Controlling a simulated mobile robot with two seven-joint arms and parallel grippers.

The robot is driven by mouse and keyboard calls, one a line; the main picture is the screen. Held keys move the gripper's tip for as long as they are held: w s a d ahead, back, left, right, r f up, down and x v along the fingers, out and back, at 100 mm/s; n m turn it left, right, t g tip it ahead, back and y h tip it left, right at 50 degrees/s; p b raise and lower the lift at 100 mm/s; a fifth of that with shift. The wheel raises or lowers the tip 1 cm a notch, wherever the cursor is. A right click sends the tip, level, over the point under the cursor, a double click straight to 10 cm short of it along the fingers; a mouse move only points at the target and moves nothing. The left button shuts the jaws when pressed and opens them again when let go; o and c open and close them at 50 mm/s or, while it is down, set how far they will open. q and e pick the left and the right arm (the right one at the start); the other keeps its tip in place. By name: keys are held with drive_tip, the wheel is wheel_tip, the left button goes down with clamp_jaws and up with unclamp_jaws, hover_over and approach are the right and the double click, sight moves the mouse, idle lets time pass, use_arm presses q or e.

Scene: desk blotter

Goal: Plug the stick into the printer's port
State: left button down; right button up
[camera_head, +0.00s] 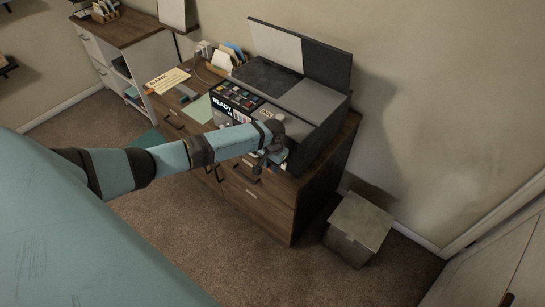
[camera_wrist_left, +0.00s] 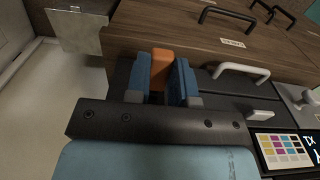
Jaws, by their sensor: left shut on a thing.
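The grey and black printer (camera_head: 318,103) stands on the wooden cabinet with its lid raised and a lit panel reading "READY" on its front. My left gripper (camera_head: 264,166) is at the printer's front, near its right end. In the left wrist view, the blue fingers of my left gripper (camera_wrist_left: 162,82) are shut on the orange stick (camera_wrist_left: 161,66), with a finger on each side. The dark printer front (camera_wrist_left: 228,105) lies right beside it in that view. The printer's port is not visible, so I cannot tell whether the stick touches it. My right gripper is out of view.
The wooden cabinet (camera_head: 268,203) has drawers with handles. A yellow card (camera_head: 168,80) and a pale green sheet (camera_head: 199,108) lie left of the printer. A grey bin (camera_head: 358,226) stands on the floor at right. Carpet in front is clear.

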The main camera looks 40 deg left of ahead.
use_arm(q)
drive_tip(key=shift+w+b, duration=0.6)
drive_tip(key=shift+w, duration=0.5)
drive_tip(key=shift+w+d, duration=0.1)
drive_tip(key=c, duration=0.9)
unclamp_jaws()
wheel_tip(320, 180, up, 14)
drive_tip(key=shift+f, duration=0.15)
